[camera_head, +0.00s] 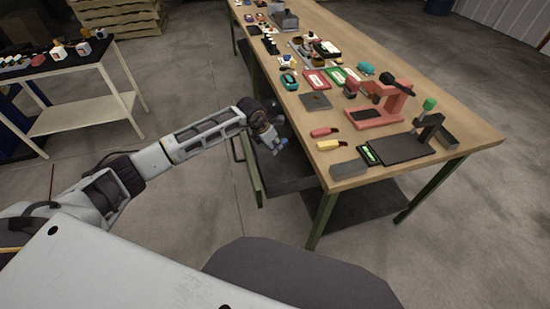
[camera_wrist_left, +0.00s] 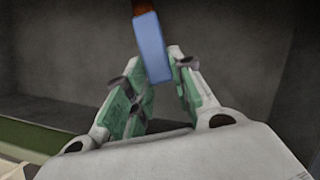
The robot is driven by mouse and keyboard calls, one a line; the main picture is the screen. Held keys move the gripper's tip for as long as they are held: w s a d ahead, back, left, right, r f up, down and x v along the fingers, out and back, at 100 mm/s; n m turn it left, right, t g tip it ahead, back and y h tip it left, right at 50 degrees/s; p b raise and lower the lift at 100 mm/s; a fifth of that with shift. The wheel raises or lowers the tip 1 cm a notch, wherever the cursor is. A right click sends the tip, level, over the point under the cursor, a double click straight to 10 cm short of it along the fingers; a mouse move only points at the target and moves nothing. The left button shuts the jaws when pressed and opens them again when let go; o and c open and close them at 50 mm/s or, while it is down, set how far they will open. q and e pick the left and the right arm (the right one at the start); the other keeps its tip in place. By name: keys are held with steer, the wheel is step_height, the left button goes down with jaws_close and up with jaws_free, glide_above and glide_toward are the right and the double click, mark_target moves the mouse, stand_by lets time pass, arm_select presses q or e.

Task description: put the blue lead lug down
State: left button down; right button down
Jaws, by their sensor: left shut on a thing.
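The blue lead lug (camera_wrist_left: 150,45) has a blue body and a reddish-brown end at the top edge of the left wrist view. My left gripper (camera_wrist_left: 157,75) is shut on it, with a green-padded finger on each side. In the head view, my left gripper (camera_head: 273,141) is at the table's left edge, over the open drawer (camera_head: 290,181). The lug is small and mostly hard to make out there. Dark grey surfaces of the drawer lie behind the lug in the wrist view. I cannot tell whether the lug touches them. My right gripper is not in view.
The wooden workbench (camera_head: 460,125) carries several tools, a red press (camera_head: 376,117), a grey plate (camera_head: 315,100) and a yellow-handled tool (camera_head: 328,145). The drawer's green front (camera_head: 250,172) stands out from the bench. A side table (camera_head: 92,113) stands at the left, with open floor between.

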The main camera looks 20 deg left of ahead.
arm_select(q)
steer(key=shift+s+d, duration=0.4)
steer(key=shift+s, duration=0.45)
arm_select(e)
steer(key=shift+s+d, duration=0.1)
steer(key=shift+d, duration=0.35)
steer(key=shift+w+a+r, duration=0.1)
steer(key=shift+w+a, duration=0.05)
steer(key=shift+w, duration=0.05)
